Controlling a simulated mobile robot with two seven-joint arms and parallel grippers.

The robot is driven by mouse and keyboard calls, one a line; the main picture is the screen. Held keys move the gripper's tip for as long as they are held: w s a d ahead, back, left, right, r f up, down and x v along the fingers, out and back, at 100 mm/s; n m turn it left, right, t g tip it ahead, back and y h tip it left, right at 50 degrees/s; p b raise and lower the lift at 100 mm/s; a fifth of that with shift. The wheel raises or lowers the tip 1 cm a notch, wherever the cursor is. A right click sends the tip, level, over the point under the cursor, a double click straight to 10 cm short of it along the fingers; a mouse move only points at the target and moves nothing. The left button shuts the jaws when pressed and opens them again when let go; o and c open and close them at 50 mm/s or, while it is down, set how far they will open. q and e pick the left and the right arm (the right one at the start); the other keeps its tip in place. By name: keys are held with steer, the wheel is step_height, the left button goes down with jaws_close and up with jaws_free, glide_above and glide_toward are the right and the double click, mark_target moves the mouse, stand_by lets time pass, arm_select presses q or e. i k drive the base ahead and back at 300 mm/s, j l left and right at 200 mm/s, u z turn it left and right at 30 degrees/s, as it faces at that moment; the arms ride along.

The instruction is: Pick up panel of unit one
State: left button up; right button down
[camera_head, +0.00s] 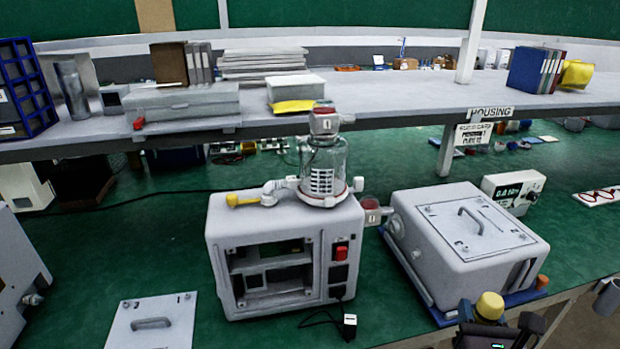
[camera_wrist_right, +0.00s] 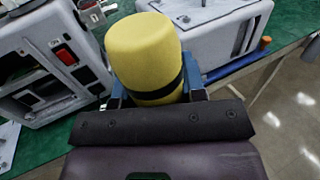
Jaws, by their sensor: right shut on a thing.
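A grey panel (camera_head: 152,322) with a bar handle lies flat on the green bench at the lower left, small marks near its top edge. Left of centre stands a grey pump unit (camera_head: 285,250) with an open front and a glass canister (camera_head: 322,165) on top; the unit also shows in the wrist view (camera_wrist_right: 45,65). My right gripper (camera_head: 488,325) is at the lower right, far from the loose panel. It is shut on a yellow cylinder (camera_wrist_right: 145,60) with a black band, whose yellow top also shows in the head view (camera_head: 490,305). My left gripper is out of view.
A grey housing (camera_head: 425,265) with a handled panel (camera_head: 478,228) fixed on top stands at right. A small cable plug (camera_head: 349,327) lies before the pump unit. A shelf (camera_head: 400,98) spans the back. Another grey unit (camera_head: 15,275) stands at the left edge.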

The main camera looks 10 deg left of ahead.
mark_target(149, 328)
steer(key=k+j+z, duration=0.1)
steer(key=j, duration=0.35)
steer(key=k+j, duration=0.1)
steer(key=j, duration=0.3)
steer(key=j+z, duration=0.15)
steer(key=j, duration=0.3)
steer(key=k, duration=0.05)
